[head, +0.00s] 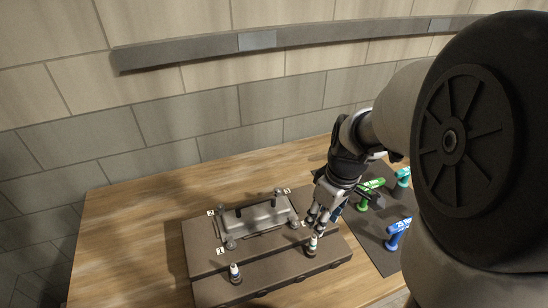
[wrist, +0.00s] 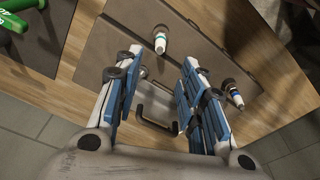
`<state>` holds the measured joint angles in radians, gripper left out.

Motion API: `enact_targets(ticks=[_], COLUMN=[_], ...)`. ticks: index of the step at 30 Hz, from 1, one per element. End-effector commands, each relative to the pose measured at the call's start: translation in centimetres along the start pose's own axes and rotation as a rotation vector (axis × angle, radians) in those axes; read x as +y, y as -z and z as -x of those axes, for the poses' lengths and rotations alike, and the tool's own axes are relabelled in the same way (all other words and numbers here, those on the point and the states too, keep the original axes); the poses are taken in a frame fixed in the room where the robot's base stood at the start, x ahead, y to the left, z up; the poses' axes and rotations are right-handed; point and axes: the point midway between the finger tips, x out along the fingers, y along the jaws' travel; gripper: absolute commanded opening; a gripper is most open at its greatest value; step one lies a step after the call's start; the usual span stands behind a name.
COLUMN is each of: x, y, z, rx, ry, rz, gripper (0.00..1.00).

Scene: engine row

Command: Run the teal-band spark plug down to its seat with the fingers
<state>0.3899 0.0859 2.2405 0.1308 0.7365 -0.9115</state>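Two upright spark plugs stand on the front ledge of the engine block (head: 205,290). The right plug (head: 312,245) has a white body and a band that looks teal-green; it also shows in the wrist view (wrist: 161,40). The left plug (head: 235,272) has a white body and a bluish band; I take it for the plug at the right of the wrist view (wrist: 233,93). Band colours are hard to tell apart. My gripper (head: 318,218) is just behind the right plug. In the wrist view its blue-padded fingers (wrist: 162,66) are wide apart, with nothing held between them.
On a dark mat (head: 378,238) to the right lie green (head: 371,191), blue (head: 397,234) and teal (head: 402,177) tools. Bare wood lies left of the block.

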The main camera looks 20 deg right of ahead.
Motion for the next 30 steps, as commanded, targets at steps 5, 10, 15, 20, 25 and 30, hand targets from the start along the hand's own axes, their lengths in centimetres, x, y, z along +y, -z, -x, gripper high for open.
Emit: enact_targets(ticks=[5, 10, 15, 20, 25, 30], x=[-0.1, -0.1, -0.1, 0.0, 0.0, 0.0], y=[-0.1, -0.1, 0.0, 0.0, 0.0, 0.0], z=[-4.0, -7.3, -9.7, -10.8, -11.0, -11.0], rx=[-0.003, -0.004, -0.002, -0.001, 0.0, 0.0], ry=[0.004, 0.004, 0.003, 0.001, 0.0, 0.0], rz=[-0.001, 0.0, -0.001, 0.0, 0.0, -0.001], gripper=[0.37, 0.37, 0.37, 0.37, 0.37, 0.37])
